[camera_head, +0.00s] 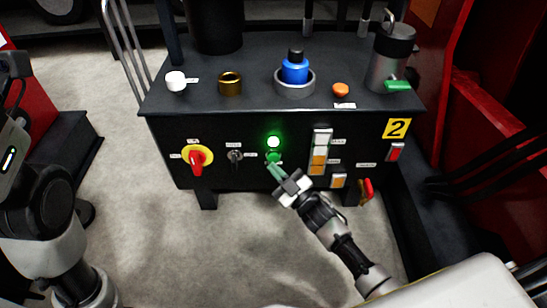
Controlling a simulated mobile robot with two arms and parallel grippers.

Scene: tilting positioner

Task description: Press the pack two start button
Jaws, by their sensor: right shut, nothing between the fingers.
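On that front a round green light (273,141) glows brightly. Just below it is a green button (273,157), lit green around it. My right gripper (277,173) is shut and empty, its greenish fingertips just below the green button. I cannot tell whether the tips touch it. My left arm (45,210) shows at the left edge, but its gripper is not in view.
The front also has a red and yellow rotary switch (197,158), a key switch (235,156), a white and amber indicator column (319,152), a red switch (396,151) and a red-handled valve (367,188). A blue-capped fitting (294,70) stands on top. Red structure (490,120) borders the right.

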